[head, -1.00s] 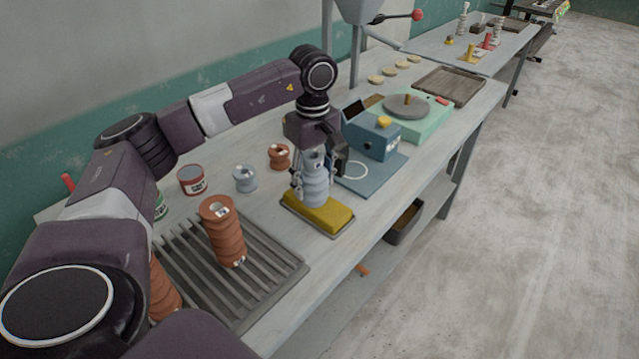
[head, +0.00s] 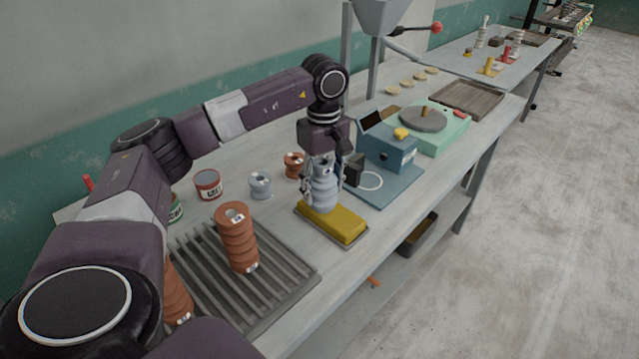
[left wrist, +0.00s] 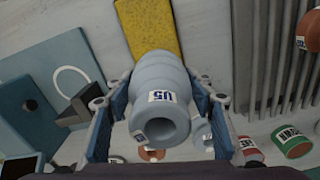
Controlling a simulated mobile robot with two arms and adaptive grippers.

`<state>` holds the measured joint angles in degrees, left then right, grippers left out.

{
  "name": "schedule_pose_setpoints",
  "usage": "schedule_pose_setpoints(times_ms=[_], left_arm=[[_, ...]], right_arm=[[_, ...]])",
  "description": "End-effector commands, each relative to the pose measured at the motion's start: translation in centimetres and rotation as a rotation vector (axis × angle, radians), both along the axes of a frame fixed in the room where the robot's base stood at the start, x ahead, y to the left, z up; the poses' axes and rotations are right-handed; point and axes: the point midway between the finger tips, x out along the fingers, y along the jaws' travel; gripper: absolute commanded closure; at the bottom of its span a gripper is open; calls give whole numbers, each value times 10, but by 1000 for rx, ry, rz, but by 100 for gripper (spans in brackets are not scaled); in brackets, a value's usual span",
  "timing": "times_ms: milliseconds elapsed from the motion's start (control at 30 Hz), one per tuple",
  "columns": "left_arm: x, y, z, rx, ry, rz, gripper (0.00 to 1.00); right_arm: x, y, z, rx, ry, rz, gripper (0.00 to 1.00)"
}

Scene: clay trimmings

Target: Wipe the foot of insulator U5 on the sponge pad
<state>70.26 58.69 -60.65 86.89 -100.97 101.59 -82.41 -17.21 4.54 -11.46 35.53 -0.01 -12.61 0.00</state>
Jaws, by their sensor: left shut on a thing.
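My left gripper (head: 322,182) points down and is shut around a pale blue-grey ribbed insulator, U5 (head: 325,190). In the left wrist view the insulator (left wrist: 160,80) sits between both fingers, with a "U5" label on its side and its hollow end toward the camera. It is held about upright, its foot over the left part of the yellow sponge pad (head: 345,228). The foot is at or very near the pad top; I cannot tell whether it touches. The pad (left wrist: 150,28) lies in a shallow tray. My right gripper is not in view.
A grey spool (head: 260,186), a brown spool (head: 294,165) and a tin (head: 207,185) stand behind. A blue device (head: 388,150) on a plate stands close right of the gripper.

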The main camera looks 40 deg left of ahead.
Motion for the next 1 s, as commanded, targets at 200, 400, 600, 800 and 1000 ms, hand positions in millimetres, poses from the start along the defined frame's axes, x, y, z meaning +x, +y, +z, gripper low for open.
schedule_pose_setpoints(times_ms=[200, 400, 600, 800, 1000], left_arm=[[-1, -13, 1, -1, -2, -2, 95], [-2, -25, 1, -1, -2, -2, 95], [-3, -36, 1, -2, -2, -2, 95], [-3, -47, 1, -2, -2, -2, 95], [-4, -59, 1, -2, -2, -2, 95]], right_arm=[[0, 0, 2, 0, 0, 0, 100], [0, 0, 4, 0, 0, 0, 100], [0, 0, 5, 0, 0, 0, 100], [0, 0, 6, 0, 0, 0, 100], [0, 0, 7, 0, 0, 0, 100]])
